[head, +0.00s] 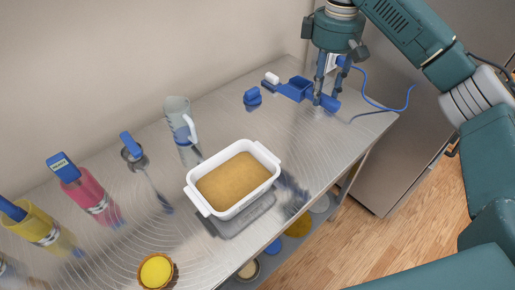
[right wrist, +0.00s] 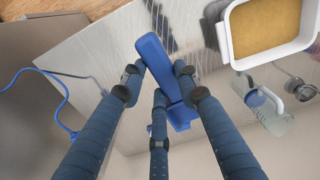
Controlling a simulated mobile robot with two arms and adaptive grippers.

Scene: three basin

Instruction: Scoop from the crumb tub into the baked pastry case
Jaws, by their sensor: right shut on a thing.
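The crumb tub (head: 275,157) is a white rectangular dish with two end handles, filled with golden-brown crumbs; part of it shows in the right wrist view (right wrist: 227,42). The baked pastry case (head: 170,282), round and brown-rimmed with a yellow inside, sits at the bottom of the head view. A blue scoop (head: 300,84) is at the far end of the counter, its box-shaped head to the left. My right gripper (head: 327,96) points down and is shut on the scoop's handle (right wrist: 152,52). My left gripper is not in view.
A small blue object (head: 252,97) lies near the scoop. A blue cord (head: 385,108) crosses the far edge.

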